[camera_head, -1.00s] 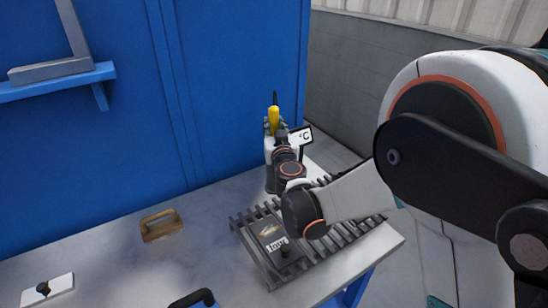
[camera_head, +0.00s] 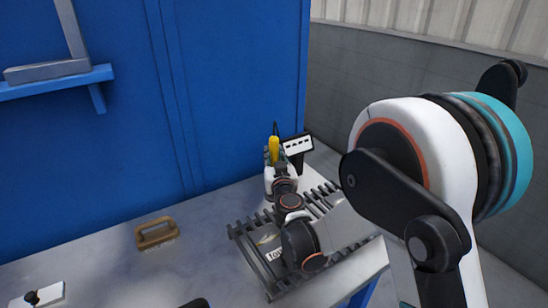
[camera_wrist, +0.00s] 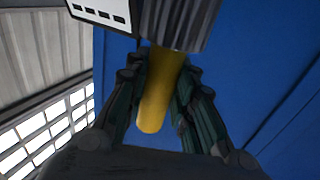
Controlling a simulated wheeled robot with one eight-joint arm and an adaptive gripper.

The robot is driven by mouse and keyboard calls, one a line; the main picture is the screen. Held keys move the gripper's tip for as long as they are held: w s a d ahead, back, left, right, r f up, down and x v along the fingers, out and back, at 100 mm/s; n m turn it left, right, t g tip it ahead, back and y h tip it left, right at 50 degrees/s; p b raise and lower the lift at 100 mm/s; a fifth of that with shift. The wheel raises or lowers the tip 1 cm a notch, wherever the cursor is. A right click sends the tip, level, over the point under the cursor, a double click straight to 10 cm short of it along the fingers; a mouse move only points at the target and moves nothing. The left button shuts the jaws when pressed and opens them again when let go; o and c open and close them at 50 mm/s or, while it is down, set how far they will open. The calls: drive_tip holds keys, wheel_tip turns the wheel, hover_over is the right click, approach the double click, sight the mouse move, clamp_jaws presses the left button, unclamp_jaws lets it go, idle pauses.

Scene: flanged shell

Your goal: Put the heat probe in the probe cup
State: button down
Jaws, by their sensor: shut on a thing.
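The heat probe's yellow handle (camera_head: 273,149) stands roughly upright at the far end of the table, with a thin dark tip or cable above it. My gripper (camera_head: 272,163) is shut around this handle. In the wrist view the yellow handle (camera_wrist: 160,95) lies between my two dark green fingers. I cannot tell whether the cylinder is the probe cup or touches the probe. The cup is not clearly visible in the head view.
A white panel with black dashes (camera_head: 298,144) stands on a post just right of my gripper. A slatted metal rack (camera_head: 247,247) lies under my arm. A brown handled block (camera_head: 156,233) and a white plate with a black knob (camera_head: 40,295) lie left. A blue wall (camera_head: 190,80) is behind.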

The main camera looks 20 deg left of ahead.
drive_tip(key=c, duration=1.4)
unclamp_jaws()
drive_tip(key=shift+f, duration=0.1)
drive_tip(key=shift+o, duration=0.2)
drive_tip(key=shift+s, duration=0.15)
drive_tip(key=p+v, duration=0.2)
drive_tip(key=v, duration=1)
drive_tip(key=shift+p, duration=0.4)
